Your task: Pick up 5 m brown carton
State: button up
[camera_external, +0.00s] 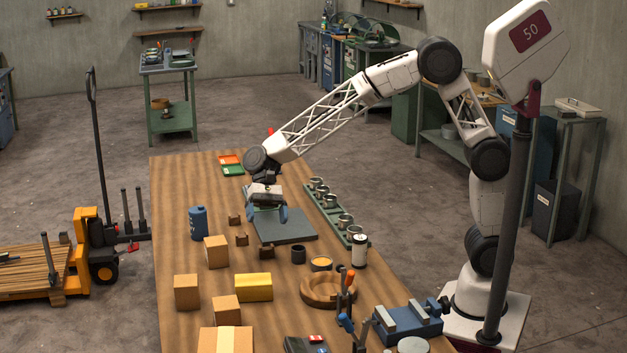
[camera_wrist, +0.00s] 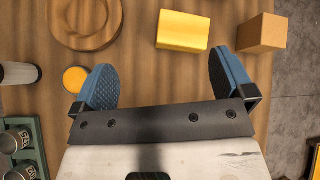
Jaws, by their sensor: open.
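Several plain brown cartons stand on the wooden table in the external view: one beside the blue canister (camera_external: 216,252), one at the left edge (camera_external: 186,292), one nearer the front (camera_external: 226,310), and a larger taped one (camera_external: 226,341) at the front. I cannot read any size marking on them. One brown carton (camera_wrist: 262,33) shows at the upper right of the wrist view. My gripper (camera_external: 268,213) hangs over the grey plate, beyond the cartons. In the wrist view my gripper (camera_wrist: 165,82) has its blue fingers wide apart with nothing between them.
A yellow block (camera_external: 254,287) lies beside the cartons. The blue canister (camera_external: 198,223), a round wooden ring (camera_external: 312,290), a white cylinder (camera_external: 360,250), a blue vise (camera_external: 408,322) and upright-handled tools (camera_external: 346,300) stand around. The grey plate (camera_external: 285,228) lies below my gripper.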

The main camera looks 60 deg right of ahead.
jog(key=w+a+f+m+g+y, duration=0.1)
jog(key=a+f, duration=0.4)
jog(key=a, duration=0.5)
jog(key=w+a+f+m+g+y, duration=0.1)
jog(key=a+f, duration=0.4)
jog(key=a, duration=0.5)
jog(key=shift+w+a+f+m+g, duration=0.15)
jog(key=shift+w+m+g, duration=0.2)
jog(key=shift+g, duration=0.35)
jog(key=shift+a, duration=0.1)
send_near(229, 321)
jog(key=shift+s+f, duration=0.15)
jog(key=shift+s, duration=0.1)
jog(key=shift+x, duration=2.6)
jog(key=shift+w+a, duration=0.15)
jog(key=shift+c, duration=0.2)
